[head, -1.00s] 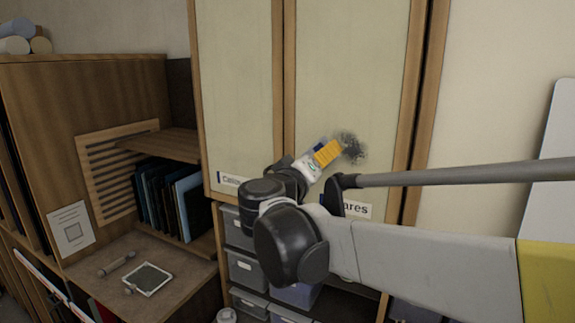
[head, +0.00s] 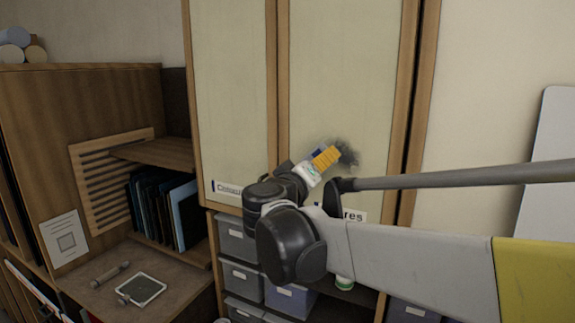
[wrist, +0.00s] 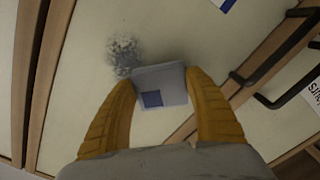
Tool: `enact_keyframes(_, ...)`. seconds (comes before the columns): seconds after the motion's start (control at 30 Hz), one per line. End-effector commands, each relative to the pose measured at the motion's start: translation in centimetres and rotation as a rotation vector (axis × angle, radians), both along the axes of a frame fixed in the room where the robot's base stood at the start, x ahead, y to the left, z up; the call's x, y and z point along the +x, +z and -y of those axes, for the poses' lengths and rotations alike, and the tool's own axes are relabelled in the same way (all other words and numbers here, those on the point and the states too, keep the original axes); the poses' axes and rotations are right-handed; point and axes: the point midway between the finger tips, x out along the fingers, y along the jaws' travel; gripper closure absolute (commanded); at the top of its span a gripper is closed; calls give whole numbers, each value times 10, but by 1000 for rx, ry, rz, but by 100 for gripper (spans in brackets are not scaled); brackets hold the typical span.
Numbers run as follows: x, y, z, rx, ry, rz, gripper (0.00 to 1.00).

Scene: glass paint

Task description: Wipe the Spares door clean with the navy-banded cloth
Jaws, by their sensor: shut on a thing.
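The Spares door (head: 345,60) is a pale panel in a wooden frame, shut. Its label (head: 354,215) is partly hidden by my arm. A dark grey speckled smudge (head: 349,152) marks the door's lower part and also shows in the wrist view (wrist: 124,52). My gripper (head: 328,157) has yellow fingers shut on a pale grey-blue cloth (wrist: 172,78) with a navy patch. In the wrist view the cloth sits between the fingertips, beside the smudge's lower right edge. I cannot tell for sure whether it presses on the door.
A second pale door (head: 232,90) stands left of the Spares door. Dark handles (wrist: 268,75) show in the wrist view. Grey drawers (head: 238,238) are below. At left, a wooden desk (head: 95,293) holds a small framed slate (head: 141,289) and folders (head: 165,210).

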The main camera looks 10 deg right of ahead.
Motion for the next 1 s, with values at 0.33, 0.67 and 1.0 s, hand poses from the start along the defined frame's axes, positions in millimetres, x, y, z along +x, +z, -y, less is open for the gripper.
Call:
enact_keyframes(0.33,6,0,4,0,0,0,63)
enact_keyframes(0.67,11,0,8,0,0,0,63)
enact_keyframes(1.0,5,0,17,0,-1,0,63)
